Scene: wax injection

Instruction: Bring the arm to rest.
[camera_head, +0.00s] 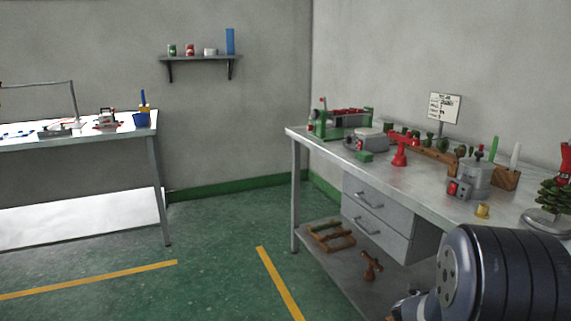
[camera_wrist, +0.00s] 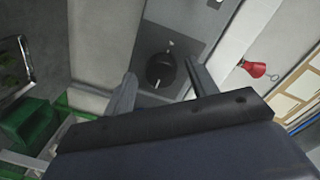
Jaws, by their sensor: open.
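My gripper (camera_wrist: 160,70) shows in the wrist view, with its two grey fingers apart and nothing held between them. Beyond the fingers is a grey panel (camera_wrist: 187,22) with a round black knob (camera_wrist: 160,70). I cannot tell how far the fingers are from the panel. In the head view, a dark ribbed link of my arm (camera_head: 505,275) fills the lower right corner, in front of the workbench. My gripper itself is hidden or outside the head view.
The workbench (camera_head: 440,195) at right carries a red stand (camera_head: 399,150), a grey machine (camera_head: 475,177) and a yellow cup (camera_head: 482,211). A second table (camera_head: 100,133) stands at left. The green floor between them is clear. A red object (camera_wrist: 255,69) hangs right in the wrist view.

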